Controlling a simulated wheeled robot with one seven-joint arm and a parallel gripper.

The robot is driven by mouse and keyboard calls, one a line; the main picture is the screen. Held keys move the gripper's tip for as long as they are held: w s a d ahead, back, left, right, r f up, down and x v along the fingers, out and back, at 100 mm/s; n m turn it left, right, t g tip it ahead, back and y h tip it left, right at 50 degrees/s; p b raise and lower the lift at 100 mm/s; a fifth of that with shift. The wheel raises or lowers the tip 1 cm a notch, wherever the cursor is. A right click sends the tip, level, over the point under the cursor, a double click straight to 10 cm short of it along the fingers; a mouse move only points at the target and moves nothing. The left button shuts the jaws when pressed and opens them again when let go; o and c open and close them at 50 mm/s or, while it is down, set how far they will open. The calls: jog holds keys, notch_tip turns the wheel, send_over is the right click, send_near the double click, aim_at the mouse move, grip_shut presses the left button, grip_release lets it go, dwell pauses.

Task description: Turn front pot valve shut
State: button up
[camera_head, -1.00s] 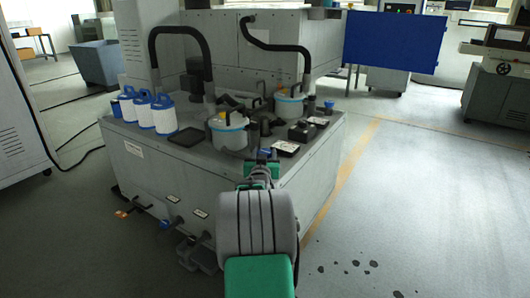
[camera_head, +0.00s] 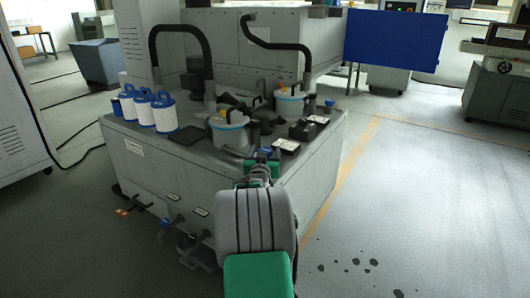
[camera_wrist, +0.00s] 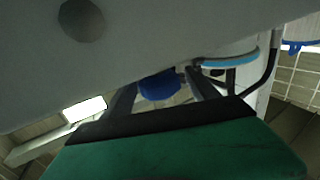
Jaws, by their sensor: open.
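The front pot (camera_head: 230,133) is pale with a blue band and a black handle, standing on the grey machine top. A blue valve knob (camera_head: 264,152) shows to its lower right, right by my gripper. My gripper (camera_head: 264,163) is at the near edge of the machine top, partly hidden by my own arm. In the wrist view my gripper (camera_wrist: 163,92) is open, and a blue rounded knob (camera_wrist: 160,86) shows between its dark fingers. I cannot tell whether the fingers touch it. A blue-rimmed pot (camera_wrist: 228,62) shows behind the right finger.
A second pot (camera_head: 289,104) stands farther back, with another blue knob (camera_head: 329,104) to its right. Black boxes (camera_head: 302,131), blue-and-white canisters (camera_head: 163,113) and black hoses (camera_head: 181,38) crowd the machine top. Open floor (camera_head: 400,190) lies to the right.

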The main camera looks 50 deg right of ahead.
jog(key=p+v, duration=0.1)
jog(key=v, duration=0.6)
jog(key=shift+r+p, duration=0.15)
jog(key=shift+p, duration=0.25)
jog(key=shift+s+a, duration=0.2)
jog(key=shift+a, duration=0.15)
